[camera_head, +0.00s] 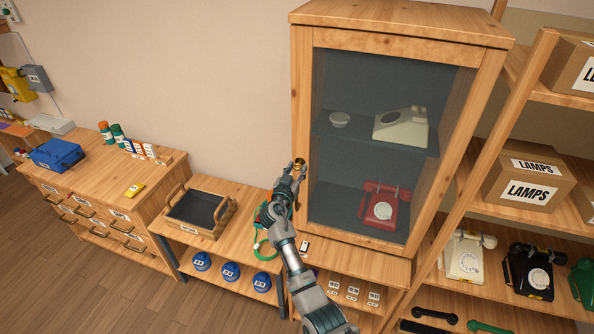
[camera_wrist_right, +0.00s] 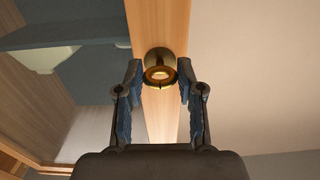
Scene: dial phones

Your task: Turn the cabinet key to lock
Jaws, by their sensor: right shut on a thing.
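The wooden cabinet (camera_head: 400,22) stands right of centre with its glass-fronted door closed. A round brass key fitting (camera_head: 299,164) sits on the left stile of the door. My right gripper (camera_head: 293,171) reaches up to it from below. In the right wrist view the brass fitting (camera_wrist_right: 160,72) lies between the two blue-padded fingers of my right gripper (camera_wrist_right: 160,80). The gripper is shut on it, though the contact itself is hard to see. The key's turn angle is not clear. My left gripper is not in view.
Behind the glass are a cream phone (camera_head: 400,128) and a red phone (camera_head: 382,206). An open shelf with LAMPS boxes (camera_head: 527,184) stands close on the right. A wooden tray (camera_head: 197,208) and a green cord (camera_head: 262,238) lie on the lower bench to the left.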

